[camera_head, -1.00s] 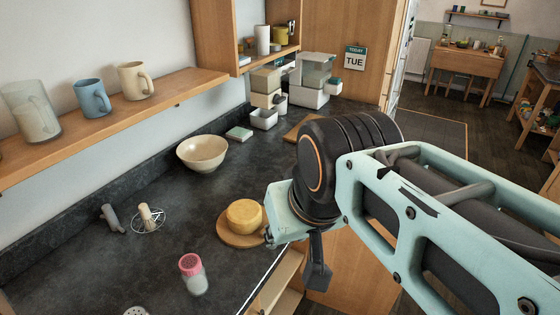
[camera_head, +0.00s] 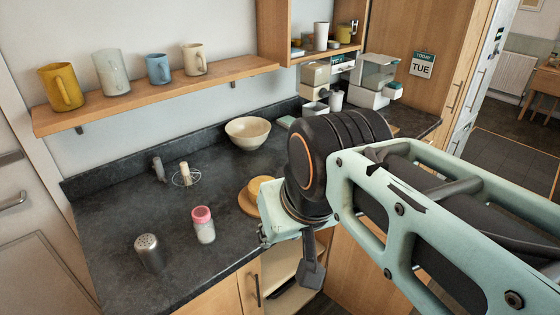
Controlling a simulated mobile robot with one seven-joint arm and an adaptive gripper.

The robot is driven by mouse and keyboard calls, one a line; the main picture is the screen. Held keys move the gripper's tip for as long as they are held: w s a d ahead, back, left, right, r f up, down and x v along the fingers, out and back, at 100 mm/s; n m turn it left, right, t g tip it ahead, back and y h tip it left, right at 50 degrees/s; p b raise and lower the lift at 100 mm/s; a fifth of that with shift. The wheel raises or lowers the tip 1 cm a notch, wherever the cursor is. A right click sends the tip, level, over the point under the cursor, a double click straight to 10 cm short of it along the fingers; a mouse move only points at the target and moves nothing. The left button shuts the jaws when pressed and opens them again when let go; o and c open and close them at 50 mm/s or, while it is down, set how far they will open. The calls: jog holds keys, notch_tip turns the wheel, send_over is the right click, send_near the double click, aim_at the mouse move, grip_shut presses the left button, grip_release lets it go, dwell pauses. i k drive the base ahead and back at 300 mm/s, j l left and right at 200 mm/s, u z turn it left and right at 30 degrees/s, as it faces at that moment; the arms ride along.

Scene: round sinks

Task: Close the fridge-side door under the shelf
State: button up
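Under the dark counter (camera_head: 110,215), below the wall shelf (camera_head: 150,92), a cabinet stands open, with its pale interior (camera_head: 278,268) showing. A wooden panel (camera_head: 350,275) to the right of the opening appears to be its door, swung out; my arm hides much of it. My gripper (camera_head: 312,272) hangs at the arm's end in front of the opening, left of that panel. Only a dark finger part shows, so its opening is unclear. I cannot tell whether it touches the panel.
A closed wooden door (camera_head: 230,298) with a dark handle is left of the opening. The fridge (camera_head: 480,85) stands at the right.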

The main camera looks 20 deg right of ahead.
aim_at(354, 280)
jog(key=k+l+u, duration=0.1)
jog(key=u, duration=0.35)
jog(key=k+l+u, duration=0.1)
jog(key=l+u, duration=0.15)
jog(key=u, duration=0.15)
jog(key=k+l+u, duration=0.15)
jog(key=u, duration=0.3)
jog(key=k+l+u, duration=0.1)
jog(key=u, duration=0.3)
jog(key=k+u, duration=0.2)
jog(key=u, duration=0.25)
jog(key=k+l+u, duration=0.1)
jog(key=k+u, duration=0.2)
jog(key=u, duration=0.15)
jog(key=k+u, duration=0.25)
jog(key=u, duration=0.2)
jog(key=k+u, duration=0.25)
jog(key=k, duration=0.55)
jog(key=k+l+z, duration=0.1)
jog(key=k+z, duration=0.3)
jog(key=k+l+z, duration=0.2)
jog(key=k+z, duration=0.2)
jog(key=k+l+z, duration=0.8)
jog(key=i+j+u, duration=0.15)
jog(key=i, duration=0.45)
